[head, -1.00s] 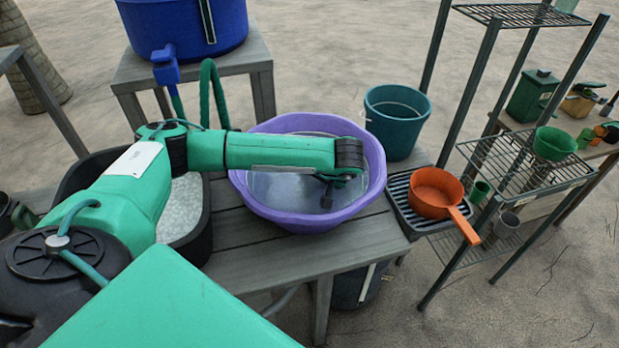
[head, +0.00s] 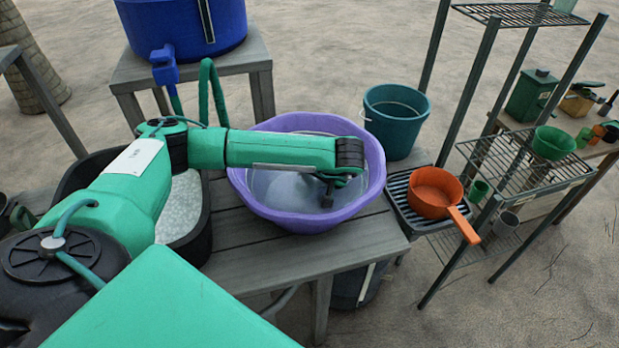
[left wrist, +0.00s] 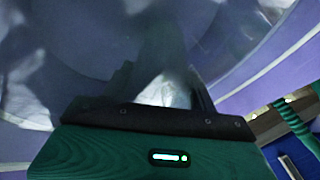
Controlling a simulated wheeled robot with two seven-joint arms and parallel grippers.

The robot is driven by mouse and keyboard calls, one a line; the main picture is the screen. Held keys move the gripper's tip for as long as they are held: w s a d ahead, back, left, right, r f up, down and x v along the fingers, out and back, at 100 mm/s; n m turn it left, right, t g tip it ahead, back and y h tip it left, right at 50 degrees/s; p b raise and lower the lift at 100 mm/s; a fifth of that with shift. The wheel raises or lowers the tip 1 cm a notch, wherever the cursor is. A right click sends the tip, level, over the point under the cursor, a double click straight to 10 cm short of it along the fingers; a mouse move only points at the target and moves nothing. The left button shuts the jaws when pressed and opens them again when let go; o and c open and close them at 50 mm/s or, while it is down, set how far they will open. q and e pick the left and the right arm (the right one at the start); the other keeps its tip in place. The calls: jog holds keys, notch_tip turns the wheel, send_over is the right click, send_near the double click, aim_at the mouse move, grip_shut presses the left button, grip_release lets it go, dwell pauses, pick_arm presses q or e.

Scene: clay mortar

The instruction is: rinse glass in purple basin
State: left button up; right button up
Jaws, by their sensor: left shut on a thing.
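The purple basin (head: 312,222) stands on the grey wooden bench and holds clear water. My left arm reaches over it from the left. My left gripper (head: 328,190) points down into the basin. In the left wrist view the left gripper (left wrist: 163,92) is shut on the glass (left wrist: 165,93), a clear, pale shape that is blurred between the fingers. The purple basin wall (left wrist: 275,60) surrounds it in that view. The glass cannot be made out in the head view. My right gripper is not in view.
A black tub of pale grains (head: 186,205) stands left of the basin. A teal bucket (head: 396,140) and an orange dipper (head: 433,192) on a dark rack (head: 405,195) are at its right. A blue tank (head: 183,30) stands behind; a green hose (head: 212,90) hangs near it. A metal shelf (head: 520,165) is further right.

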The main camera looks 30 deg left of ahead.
pick_arm(q)
jog(key=shift+s+a, duration=0.65)
jog(key=shift+a, duration=0.15)
jog(key=shift+w+d, duration=0.4)
jog(key=shift+d, duration=0.15)
jog(key=shift+a, duration=0.1)
